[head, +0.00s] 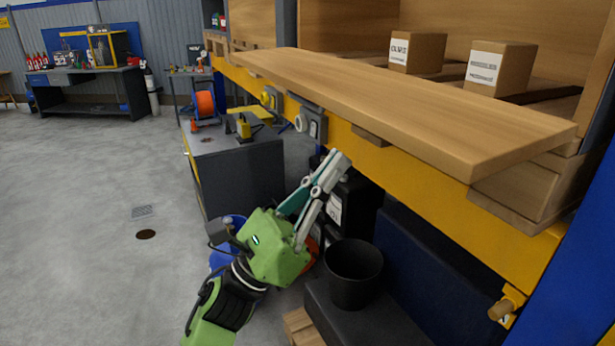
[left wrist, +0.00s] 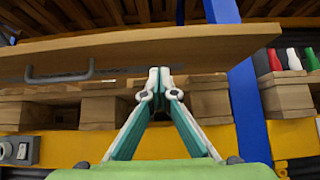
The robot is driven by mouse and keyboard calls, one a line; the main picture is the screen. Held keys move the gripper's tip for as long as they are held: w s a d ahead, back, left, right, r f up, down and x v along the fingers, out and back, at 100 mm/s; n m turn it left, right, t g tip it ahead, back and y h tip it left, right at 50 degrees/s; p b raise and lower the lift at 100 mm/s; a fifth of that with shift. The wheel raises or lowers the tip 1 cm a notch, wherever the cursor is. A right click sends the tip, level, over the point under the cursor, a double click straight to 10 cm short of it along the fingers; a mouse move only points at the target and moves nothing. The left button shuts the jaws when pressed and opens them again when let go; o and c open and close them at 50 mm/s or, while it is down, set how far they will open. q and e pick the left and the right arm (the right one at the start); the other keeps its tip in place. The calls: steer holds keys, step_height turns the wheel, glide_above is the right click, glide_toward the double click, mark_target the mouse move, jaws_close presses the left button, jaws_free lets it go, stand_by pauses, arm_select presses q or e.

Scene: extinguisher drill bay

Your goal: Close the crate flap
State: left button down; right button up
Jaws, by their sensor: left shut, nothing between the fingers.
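The crate flap (head: 400,105) is a light wooden board. It is folded down, sticking out about level from the open front of the wooden crate (head: 340,20). In the left wrist view the flap (left wrist: 215,45) crosses above my gripper, with a grey handle (left wrist: 60,76) on its underside. My left gripper (head: 340,160) is shut and empty, its fingers pointing up below the flap's outer edge. In the wrist view its fingertips (left wrist: 160,78) show close under the board; I cannot tell whether they touch. My right gripper is not in view.
Two cardboard boxes (head: 418,52) (head: 500,72) stand inside the crate. A yellow rack beam (head: 420,180) runs below the flap, and a blue post (head: 580,260) stands at right. A black bin (head: 353,272) is below my gripper. The grey floor (head: 90,240) at left is mostly clear.

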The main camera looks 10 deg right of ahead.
arm_select(q)
steer(key=shift+t, duration=0.3)
step_height(320, 180, up, 4)
steer(key=p, duration=0.2)
steer(key=shift+r+p, duration=0.15)
steer(key=shift+p, duration=0.15)
steer(key=shift+w, duration=0.15)
